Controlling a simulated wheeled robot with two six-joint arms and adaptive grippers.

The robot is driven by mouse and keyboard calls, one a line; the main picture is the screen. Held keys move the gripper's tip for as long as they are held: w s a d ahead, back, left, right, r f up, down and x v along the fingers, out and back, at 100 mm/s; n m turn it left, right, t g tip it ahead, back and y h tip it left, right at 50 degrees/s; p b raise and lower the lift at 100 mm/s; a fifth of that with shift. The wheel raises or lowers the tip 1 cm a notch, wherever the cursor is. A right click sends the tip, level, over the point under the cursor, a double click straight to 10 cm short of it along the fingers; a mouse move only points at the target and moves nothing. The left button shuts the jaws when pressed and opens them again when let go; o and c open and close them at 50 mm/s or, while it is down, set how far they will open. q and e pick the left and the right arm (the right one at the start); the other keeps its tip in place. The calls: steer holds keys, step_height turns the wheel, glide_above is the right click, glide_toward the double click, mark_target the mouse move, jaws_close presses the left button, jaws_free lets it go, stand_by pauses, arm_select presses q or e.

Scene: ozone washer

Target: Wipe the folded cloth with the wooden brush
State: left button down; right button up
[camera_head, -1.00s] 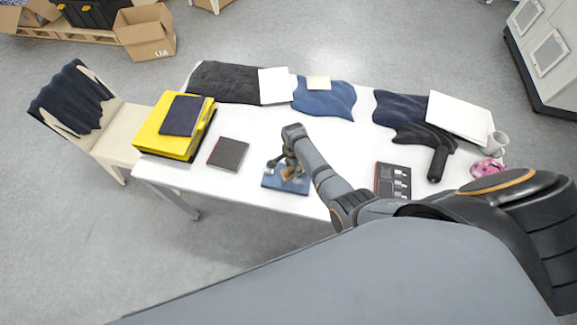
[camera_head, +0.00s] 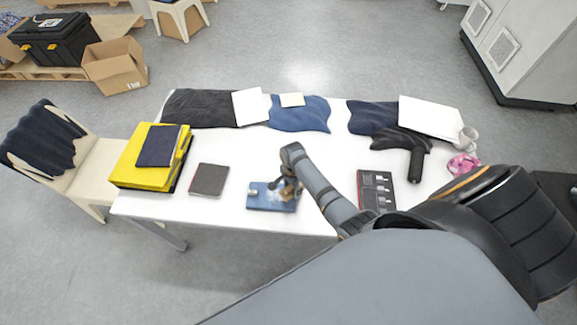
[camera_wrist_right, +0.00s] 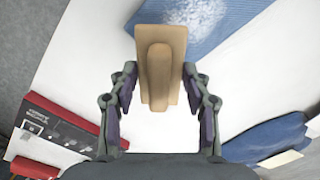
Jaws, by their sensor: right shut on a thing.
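The folded blue cloth (camera_head: 257,199) lies flat near the front edge of the white table, with a whitish patch on it. In the right wrist view the cloth (camera_wrist_right: 236,20) fills the upper part, and the patch shows as white specks. My right gripper (camera_head: 289,184) is over the cloth's right part. It is shut on the wooden brush (camera_wrist_right: 160,60), a tan block with a rounded handle between the fingers. In the wrist view the brush overlaps the cloth's edge; whether it touches the cloth is unclear. My left gripper is not in view.
On the white table (camera_head: 230,150), a dark notebook (camera_head: 209,179) lies left of the cloth and a dark red-edged case (camera_head: 375,190) right of it. Dark and blue fabrics (camera_head: 300,115) lie along the back.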

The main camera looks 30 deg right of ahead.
steer(key=shift+a+r, duration=0.1)
steer(key=shift+w+a+r, duration=0.1)
steer(key=shift+w+a, duration=0.45)
steer(key=shift+a, duration=0.25)
steer(key=shift+w+a, duration=0.5)
steer(key=shift+a, duration=0.25)
steer(key=shift+w+a, duration=0.1)
